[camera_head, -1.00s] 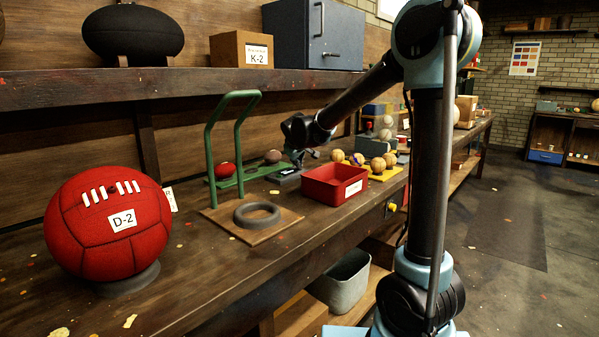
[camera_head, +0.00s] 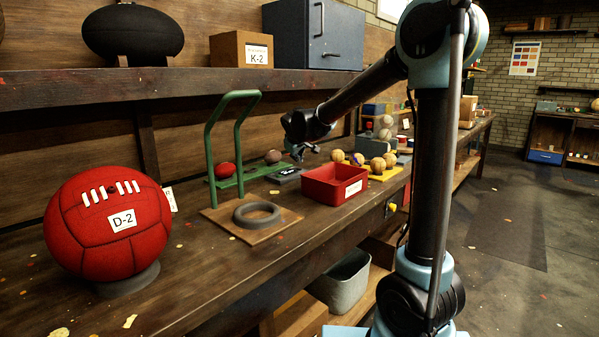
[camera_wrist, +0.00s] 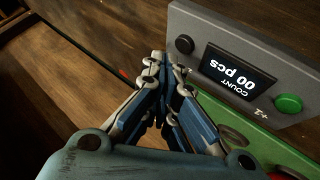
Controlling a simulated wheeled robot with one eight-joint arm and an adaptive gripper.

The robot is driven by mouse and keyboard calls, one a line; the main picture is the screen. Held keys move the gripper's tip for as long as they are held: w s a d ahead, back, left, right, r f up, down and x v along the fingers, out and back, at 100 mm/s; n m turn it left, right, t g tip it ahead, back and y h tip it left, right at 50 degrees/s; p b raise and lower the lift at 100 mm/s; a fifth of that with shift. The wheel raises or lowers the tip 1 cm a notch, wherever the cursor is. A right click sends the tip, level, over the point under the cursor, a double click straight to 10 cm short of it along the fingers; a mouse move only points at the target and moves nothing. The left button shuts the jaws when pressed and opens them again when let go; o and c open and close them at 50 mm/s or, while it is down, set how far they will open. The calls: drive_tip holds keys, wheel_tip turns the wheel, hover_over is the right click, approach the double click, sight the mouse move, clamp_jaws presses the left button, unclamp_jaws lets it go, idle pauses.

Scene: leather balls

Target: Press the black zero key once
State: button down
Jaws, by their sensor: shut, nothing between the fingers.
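The counter (camera_wrist: 226,12) is a grey box in the wrist view, seen upside down, with a dark display (camera_wrist: 238,77) reading "COUNT 00 pcs". The round black zero key (camera_wrist: 185,44) is at the display's left end. The green "+1" button (camera_wrist: 288,103) is at its right end. My gripper (camera_wrist: 160,60) is shut and empty, its tips just beside the black key in the picture and apart from it. In the head view my gripper (camera_head: 303,154) hangs above the small dark counter (camera_head: 286,176) on the bench; the keys are too small to make out there.
A green stand (camera_head: 238,177) holding balls is left of the counter. A red tray (camera_head: 322,190) is in front on the right. Several balls sit on a yellow board (camera_head: 385,174) beyond. A tall green frame (camera_head: 210,150) rises from a wooden board nearby.

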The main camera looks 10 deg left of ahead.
drive_tip(key=shift+r, duration=2.4)
